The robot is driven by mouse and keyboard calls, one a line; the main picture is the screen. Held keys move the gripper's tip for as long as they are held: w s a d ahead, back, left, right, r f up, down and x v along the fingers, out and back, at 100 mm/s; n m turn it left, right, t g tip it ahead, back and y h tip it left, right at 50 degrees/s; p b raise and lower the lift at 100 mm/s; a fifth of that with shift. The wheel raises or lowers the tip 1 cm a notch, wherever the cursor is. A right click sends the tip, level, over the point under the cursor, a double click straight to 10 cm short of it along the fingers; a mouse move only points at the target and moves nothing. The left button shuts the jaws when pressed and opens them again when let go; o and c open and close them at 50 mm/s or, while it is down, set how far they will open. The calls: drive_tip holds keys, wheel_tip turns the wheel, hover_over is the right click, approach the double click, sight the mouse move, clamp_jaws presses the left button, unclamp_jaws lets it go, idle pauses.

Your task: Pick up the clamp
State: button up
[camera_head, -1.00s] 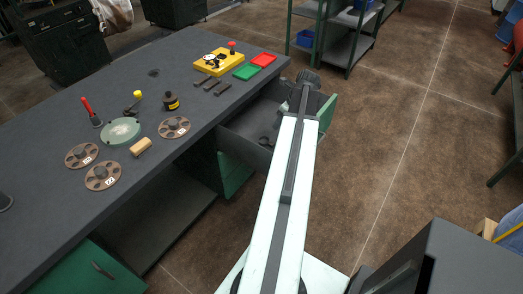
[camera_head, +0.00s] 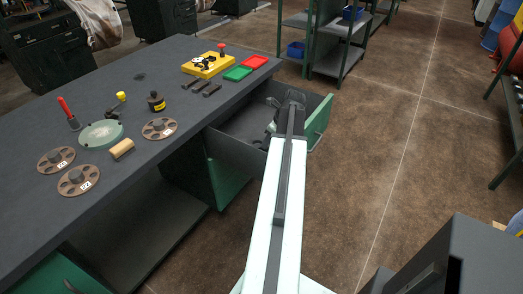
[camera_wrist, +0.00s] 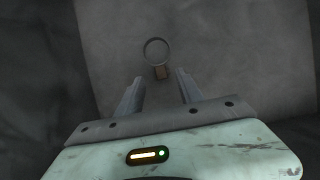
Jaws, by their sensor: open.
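The clamp (camera_wrist: 156,50) looks like a small dark ring with a brownish block at its near side. It lies on a flat grey surface in the wrist view. My gripper (camera_wrist: 158,80) is open, its two fingers apart and pointing toward the clamp. The brownish block shows near the gap between the fingertips, and the ring lies just beyond them. I cannot tell how high the fingers are above the surface. In the head view my gripper (camera_head: 270,122) is at the open drawer (camera_head: 232,143), and I cannot make out the clamp there.
The drawer has a green front (camera_head: 318,122) and sticks out from the dark workbench (camera_head: 150,85). The bench carries a yellow fixture (camera_head: 207,64), a green tray (camera_head: 237,73), a red tray (camera_head: 255,61) and several brown discs (camera_head: 78,180). Open floor lies to the right.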

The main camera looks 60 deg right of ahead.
drive_tip(key=b+x, duration=0.3)
drive_tip(key=x, duration=0.1)
drive_tip(key=shift+d+f, duration=0.1)
drive_tip(key=shift+f, duration=0.15)
drive_tip(key=shift+r, duration=0.2)
clamp_jaws()
wheel_tip(320, 180, up, 10)
drive_tip(key=p, duration=1)
